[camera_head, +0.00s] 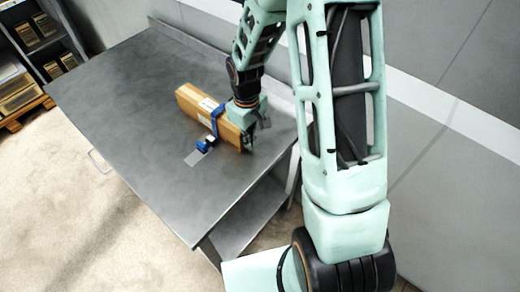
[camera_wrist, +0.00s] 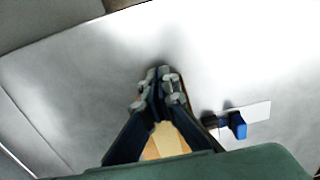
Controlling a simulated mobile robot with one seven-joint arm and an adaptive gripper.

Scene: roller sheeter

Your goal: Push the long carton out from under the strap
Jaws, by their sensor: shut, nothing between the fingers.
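The long brown carton (camera_head: 196,105) lies on the grey metal table, slanting from upper left to lower right in the head view. A blue strap (camera_head: 217,122) crosses it a little right of its middle, with a blue buckle (camera_head: 205,144) on the table beside it. My gripper (camera_head: 249,138) is shut and empty at the carton's right end; I cannot tell whether it touches. In the wrist view, my gripper's fingertips (camera_wrist: 160,76) are together. Part of the carton (camera_wrist: 168,139) shows between the fingers, and the blue buckle (camera_wrist: 237,124) is to their right.
The table (camera_head: 120,105) is bare to the left of the carton and in front of it. A light plate (camera_head: 194,157) lies under the buckle. A raised edge runs along the table's back, near the grey wall (camera_head: 440,140). Shelves with boxes (camera_head: 40,45) stand at far left.

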